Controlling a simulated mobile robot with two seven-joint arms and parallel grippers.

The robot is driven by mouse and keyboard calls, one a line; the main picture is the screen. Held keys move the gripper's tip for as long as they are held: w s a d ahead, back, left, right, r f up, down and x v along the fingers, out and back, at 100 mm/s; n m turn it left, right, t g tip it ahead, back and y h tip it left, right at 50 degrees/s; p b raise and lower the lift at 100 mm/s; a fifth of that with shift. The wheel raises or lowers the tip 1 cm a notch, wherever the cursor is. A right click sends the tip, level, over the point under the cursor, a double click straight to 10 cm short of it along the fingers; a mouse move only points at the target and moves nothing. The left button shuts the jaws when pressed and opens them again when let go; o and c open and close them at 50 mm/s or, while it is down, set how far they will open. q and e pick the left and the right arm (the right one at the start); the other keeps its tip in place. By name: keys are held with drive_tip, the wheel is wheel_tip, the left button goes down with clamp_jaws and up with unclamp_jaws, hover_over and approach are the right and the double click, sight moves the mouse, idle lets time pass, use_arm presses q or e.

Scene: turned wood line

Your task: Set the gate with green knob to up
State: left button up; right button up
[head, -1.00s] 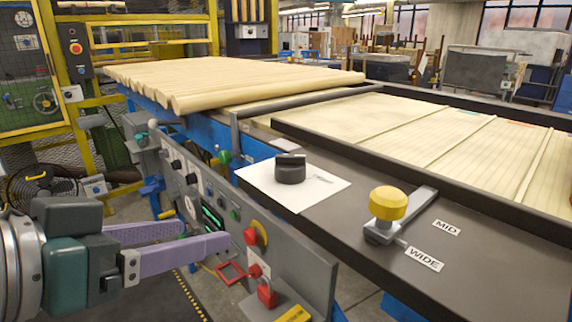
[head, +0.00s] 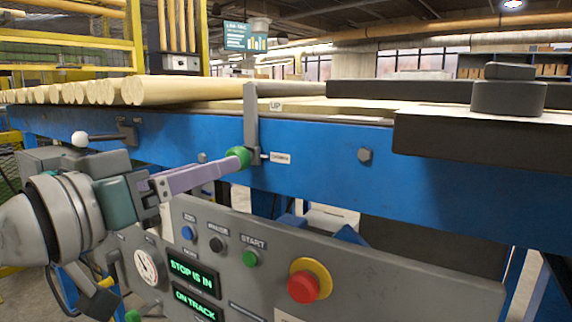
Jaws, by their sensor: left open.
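The gate (head: 251,118) is a grey upright bracket on the blue rail, with a bar running right from its top. Its green knob (head: 238,155) sits low, level with the DOWN label (head: 280,158); a small pointer by the knob faces that label. The UP label (head: 276,106) is higher, right of the bracket. My left gripper (head: 232,163) is open, its purple fingers reaching from the left with the tips at the green knob. I cannot tell whether they touch it; the far finger is mostly hidden. My right gripper is not in view.
Below is a grey control panel (head: 405,292) with a red stop button (head: 303,287) and a green start button (head: 250,258). A white-knobbed lever (head: 80,139) is on the rail at left. Round wooden poles (head: 150,90) lie above. A black knob (head: 508,97) stands at upper right.

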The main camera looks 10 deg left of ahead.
sight(238, 171)
use_arm(q)
drive_tip(key=b+x, duration=0.1)
drive_tip(key=x, duration=0.6)
drive_tip(key=shift+a, duration=0.1)
clamp_jaws()
idle(0.4)
drive_tip(key=shift+f, duration=0.1)
idle(0.7)
